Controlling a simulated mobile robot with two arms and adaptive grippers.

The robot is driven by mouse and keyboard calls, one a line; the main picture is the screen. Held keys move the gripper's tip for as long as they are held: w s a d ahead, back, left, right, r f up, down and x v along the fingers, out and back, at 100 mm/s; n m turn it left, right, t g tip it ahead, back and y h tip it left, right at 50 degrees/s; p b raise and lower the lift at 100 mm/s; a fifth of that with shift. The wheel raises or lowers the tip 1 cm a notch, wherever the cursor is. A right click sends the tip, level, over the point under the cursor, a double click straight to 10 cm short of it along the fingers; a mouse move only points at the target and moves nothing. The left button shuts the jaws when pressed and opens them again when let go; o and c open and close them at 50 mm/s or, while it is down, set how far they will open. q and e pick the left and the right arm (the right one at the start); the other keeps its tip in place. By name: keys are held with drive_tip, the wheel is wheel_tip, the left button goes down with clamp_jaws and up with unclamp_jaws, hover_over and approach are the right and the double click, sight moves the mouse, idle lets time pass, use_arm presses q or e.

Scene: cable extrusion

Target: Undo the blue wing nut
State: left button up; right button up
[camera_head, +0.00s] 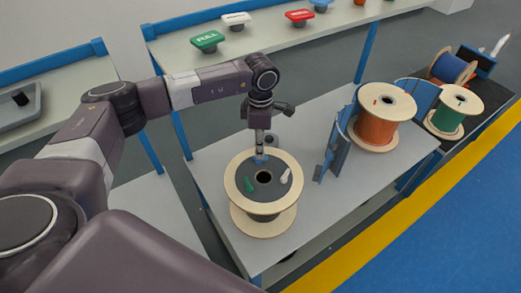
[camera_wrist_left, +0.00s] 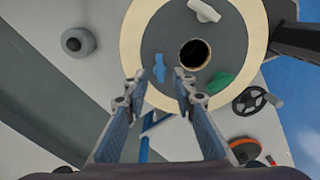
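The blue wing nut (camera_head: 261,158) is on the dark top face of a wooden-rimmed spool (camera_head: 264,231), at the edge nearest my left gripper. In the wrist view the blue wing nut (camera_wrist_left: 160,68) shows just beyond the gap between my left fingertips (camera_wrist_left: 159,84), closer to the left one. My left gripper (camera_head: 259,150) points down over it, open and empty. Whether a finger touches the nut cannot be told. A green wing nut (camera_head: 249,185) and a white wing nut (camera_head: 285,176) sit on the same face around the dark centre hole. My right gripper is not in view.
The spool stands on a grey table (camera_head: 208,165). An orange cable spool (camera_head: 376,126) and a green one (camera_head: 450,115) stand to the right, beside a blue bracket (camera_head: 337,148). A back shelf (camera_head: 267,38) holds coloured buttons. Bare tabletop lies right of the near spool.

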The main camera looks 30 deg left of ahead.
use_arm(q)
drive_tip(key=shift+f, duration=1.7)
drive_tip(key=shift+c, duration=0.4)
clamp_jaws()
